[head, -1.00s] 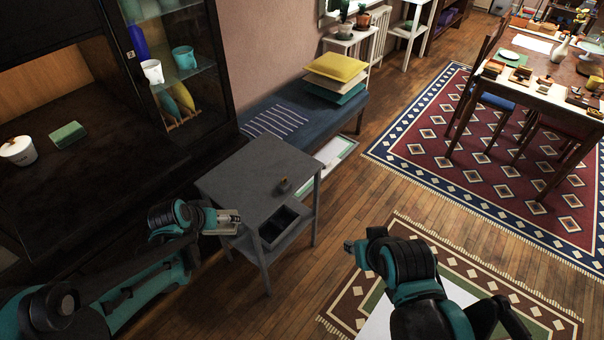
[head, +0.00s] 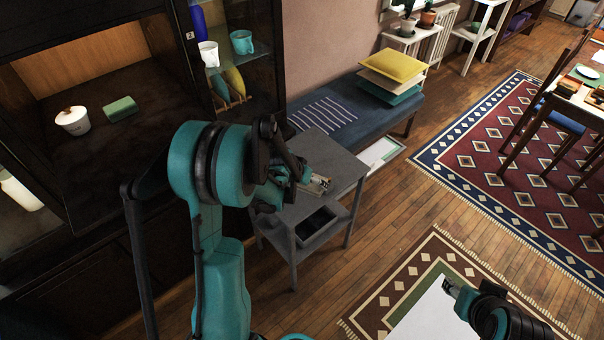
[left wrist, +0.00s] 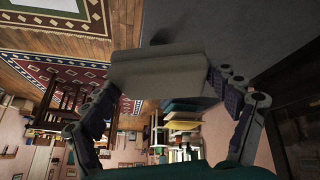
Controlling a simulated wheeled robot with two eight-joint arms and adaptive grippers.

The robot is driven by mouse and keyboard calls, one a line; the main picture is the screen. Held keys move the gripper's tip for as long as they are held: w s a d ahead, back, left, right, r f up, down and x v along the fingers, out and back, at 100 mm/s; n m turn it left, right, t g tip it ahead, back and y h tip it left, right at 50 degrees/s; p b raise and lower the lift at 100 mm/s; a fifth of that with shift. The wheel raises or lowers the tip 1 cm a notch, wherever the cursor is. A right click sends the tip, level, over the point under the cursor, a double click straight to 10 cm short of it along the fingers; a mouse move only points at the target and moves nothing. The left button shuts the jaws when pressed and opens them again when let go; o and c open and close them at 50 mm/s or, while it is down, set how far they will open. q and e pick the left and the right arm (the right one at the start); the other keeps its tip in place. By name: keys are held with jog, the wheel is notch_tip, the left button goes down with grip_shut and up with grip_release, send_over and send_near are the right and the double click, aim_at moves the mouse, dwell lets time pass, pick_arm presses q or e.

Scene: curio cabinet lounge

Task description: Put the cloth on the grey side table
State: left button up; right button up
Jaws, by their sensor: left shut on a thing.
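The grey side table (head: 338,163) stands in front of the bench, with an open lower compartment. My left gripper (head: 318,184) is over its top, shut on a pale block-like thing. The left wrist view shows this pale thing (left wrist: 165,78) between the fingers, close to the grey top, with a dark shadow beside it; I cannot tell whether it touches. I cannot tell what it is. A dark blue cloth with white stripes (head: 324,113) lies flat on the bench. My right gripper (head: 450,287) is low at the right, away from the table; its jaws are too small to read.
The blue bench (head: 378,118) behind the table carries stacked cushions (head: 394,66). Open floor (head: 395,205) and a patterned rug (head: 500,150) lie to the right.

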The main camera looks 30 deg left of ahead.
pick_arm(q)
jog(key=a+f+b, duration=0.1)
jog(key=a+f, duration=0.1)
jog(key=a, duration=0.1)
jog(key=w+a+f+b, duration=0.1)
jog(key=a+f, duration=0.1)
jog(key=a, duration=0.2)
jog(key=a+f+b, duration=0.1)
jog(key=a+f, duration=0.2)
jog(key=a, duration=0.1)
jog(key=shift+w+a+b, duration=0.15)
jog(key=shift+a+b, duration=0.1)
jog(key=shift+b, duration=0.05)
jog(key=shift+f+b, duration=0.85)
jog(key=shift+f, duration=1.1)
jog(key=shift+f, duration=0.2)
jog(key=o, duration=1.5)
jog(key=shift+r, duration=0.1)
jog(key=shift+o, duration=0.2)
